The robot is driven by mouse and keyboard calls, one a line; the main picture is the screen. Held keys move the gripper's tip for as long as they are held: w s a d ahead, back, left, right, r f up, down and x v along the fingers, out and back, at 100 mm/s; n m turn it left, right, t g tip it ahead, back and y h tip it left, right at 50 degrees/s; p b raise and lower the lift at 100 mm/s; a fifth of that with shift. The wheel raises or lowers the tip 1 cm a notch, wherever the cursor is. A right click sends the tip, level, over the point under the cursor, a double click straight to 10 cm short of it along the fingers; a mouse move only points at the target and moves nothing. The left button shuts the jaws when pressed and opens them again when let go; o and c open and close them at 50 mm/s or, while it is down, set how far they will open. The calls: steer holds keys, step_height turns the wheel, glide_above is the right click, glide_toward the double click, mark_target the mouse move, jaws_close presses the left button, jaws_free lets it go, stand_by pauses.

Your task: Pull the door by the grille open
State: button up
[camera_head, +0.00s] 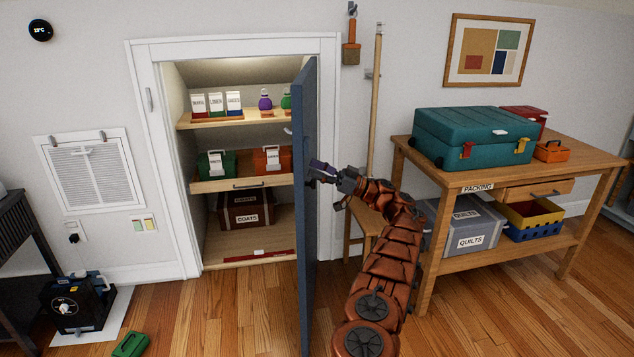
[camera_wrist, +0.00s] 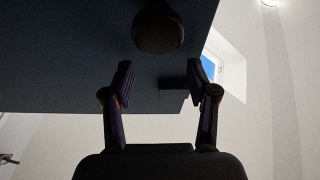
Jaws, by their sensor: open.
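The dark blue door (camera_head: 306,215) of the low wall cupboard (camera_head: 236,155) stands swung wide open, seen nearly edge-on in the head view. The white grille (camera_head: 90,175) is on the wall left of the cupboard. My gripper (camera_head: 320,172) is at the right face of the door, about mid-height. In the wrist view, my gripper (camera_wrist: 160,66) is open, with both fingers apart and nothing between them. A dark round knob (camera_wrist: 158,32) on the door panel (camera_wrist: 60,55) lies just beyond the fingertips. I cannot tell whether either finger touches the door.
The cupboard shelves hold small boxes, bottles, bins and a coats box (camera_head: 246,210). A wooden table (camera_head: 440,170) with a teal case (camera_head: 473,135) stands to the right. A broom handle (camera_head: 375,100) leans behind my arm. A green object (camera_head: 130,345) lies on the floor at lower left.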

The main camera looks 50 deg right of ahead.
steer(key=shift+r, duration=2.4)
